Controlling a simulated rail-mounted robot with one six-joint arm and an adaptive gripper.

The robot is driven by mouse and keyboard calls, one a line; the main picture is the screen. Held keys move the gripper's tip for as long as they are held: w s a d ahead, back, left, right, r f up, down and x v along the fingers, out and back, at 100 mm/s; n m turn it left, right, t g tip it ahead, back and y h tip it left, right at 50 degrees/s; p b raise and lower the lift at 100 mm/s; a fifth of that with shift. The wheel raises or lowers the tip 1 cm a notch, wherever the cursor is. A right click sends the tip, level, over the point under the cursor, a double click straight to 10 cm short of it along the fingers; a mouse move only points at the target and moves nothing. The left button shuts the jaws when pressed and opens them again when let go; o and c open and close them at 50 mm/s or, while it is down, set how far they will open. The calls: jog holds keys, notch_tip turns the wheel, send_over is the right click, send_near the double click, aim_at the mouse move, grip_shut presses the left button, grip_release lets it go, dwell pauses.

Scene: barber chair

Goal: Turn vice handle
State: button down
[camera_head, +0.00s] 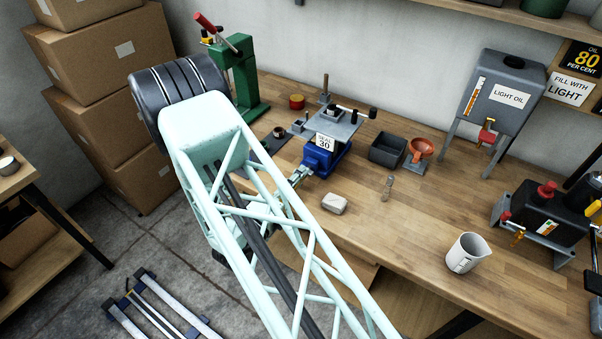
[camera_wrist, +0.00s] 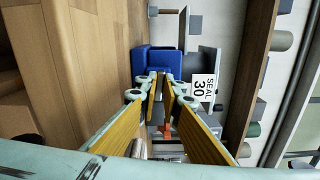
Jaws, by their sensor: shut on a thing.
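The blue vice (camera_head: 318,160) stands at the front edge of the wooden bench, with a grey plate on top and a white "SEAL 30" label (camera_head: 325,142). In the wrist view, the vice's blue body (camera_wrist: 160,60) is just ahead of my fingertips. My gripper (camera_head: 300,175) is at the vice's front side, low by the bench edge. In the wrist view my gripper (camera_wrist: 159,86) has its yellow-padded fingers closed together at the tips, shut on the vice handle. The handle itself is almost wholly hidden by the fingers.
On the bench stand a green press (camera_head: 243,75), a dark open box (camera_head: 388,149), an orange funnel (camera_head: 421,150), a white block (camera_head: 334,204), a white cup (camera_head: 467,253) and a light-oil tank (camera_head: 497,95).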

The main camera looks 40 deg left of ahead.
jog(key=shift+n, duration=1)
jog(key=shift+p, duration=0.3)
jog(key=c, duration=2.8)
grip_release()
jog(key=shift+s, duration=0.1)
jog(key=shift+s+d, duration=0.15)
jog(key=shift+s, duration=1.8)
jog(key=shift+s+d, duration=0.2)
jog(key=shift+s, duration=1.8)
jog(key=shift+s+d, duration=0.15)
jog(key=shift+s, duration=1.8)
